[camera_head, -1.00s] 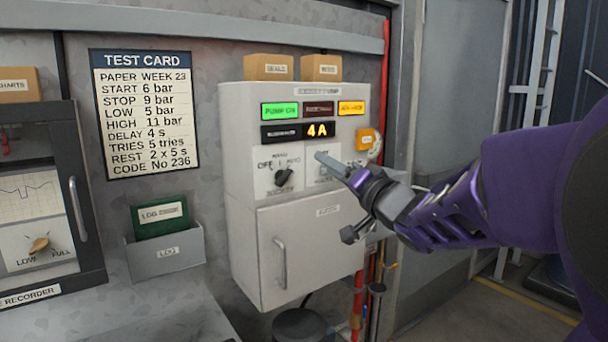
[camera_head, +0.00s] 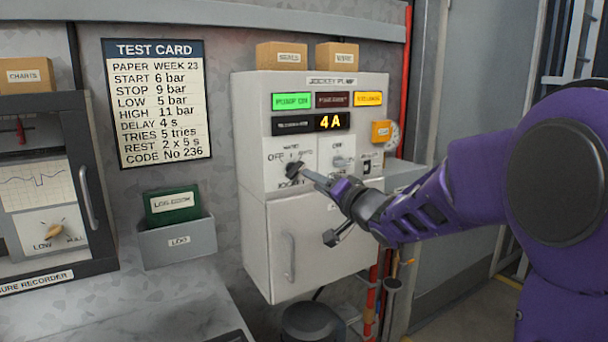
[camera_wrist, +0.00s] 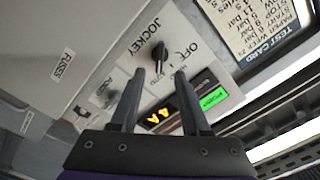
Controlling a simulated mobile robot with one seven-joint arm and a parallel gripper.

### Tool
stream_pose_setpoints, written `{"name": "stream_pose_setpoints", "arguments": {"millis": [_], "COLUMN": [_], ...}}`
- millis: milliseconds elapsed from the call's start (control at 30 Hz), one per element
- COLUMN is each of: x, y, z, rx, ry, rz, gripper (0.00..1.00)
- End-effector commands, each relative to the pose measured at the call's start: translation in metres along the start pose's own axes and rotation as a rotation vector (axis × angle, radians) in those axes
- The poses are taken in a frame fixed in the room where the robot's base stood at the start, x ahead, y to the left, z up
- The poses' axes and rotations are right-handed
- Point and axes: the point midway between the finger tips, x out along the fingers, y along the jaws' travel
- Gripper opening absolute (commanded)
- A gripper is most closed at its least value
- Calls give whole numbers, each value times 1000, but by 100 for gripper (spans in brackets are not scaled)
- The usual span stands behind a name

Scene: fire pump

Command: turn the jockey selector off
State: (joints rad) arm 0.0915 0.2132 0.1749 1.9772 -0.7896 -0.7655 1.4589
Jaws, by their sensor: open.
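The jockey selector (camera_head: 293,171) is a black knob on the white jockey pump panel (camera_head: 250,150), with OFF at its upper left and AUTO at its upper right. Its exact pointing is hard to read, partly behind my fingertips. My gripper (camera_head: 308,174) is open, with its fingertips close to the knob's right side in the head view. In the wrist view the selector (camera_wrist: 160,57) stands just beyond and between the two open fingertips (camera_wrist: 159,73). I cannot tell whether they touch it.
A second selector (camera_head: 342,161) and a small switch (camera_head: 367,166) sit right of the knob. A closed cabinet door (camera_head: 315,245) with a handle is below. A log box (camera_head: 178,243) and test card (camera_head: 155,105) are at left, a red pipe (camera_head: 405,90) at right.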

Motion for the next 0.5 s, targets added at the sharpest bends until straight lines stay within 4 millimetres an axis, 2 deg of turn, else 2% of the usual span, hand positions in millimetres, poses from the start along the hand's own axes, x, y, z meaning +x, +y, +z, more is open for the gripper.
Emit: {"name": "stream_pose_setpoints", "arguments": {"millis": [33, 200, 333, 500], "x": [13, 46, 64, 76], "y": [0, 0, 0, 0], "z": [1, 1, 0, 0], "rx": [1, 0, 0, 0], "ry": [-3, -2, -1, 0], "rz": [-3, -2, -1, 0], "gripper": [46, 46, 46, 46]}}
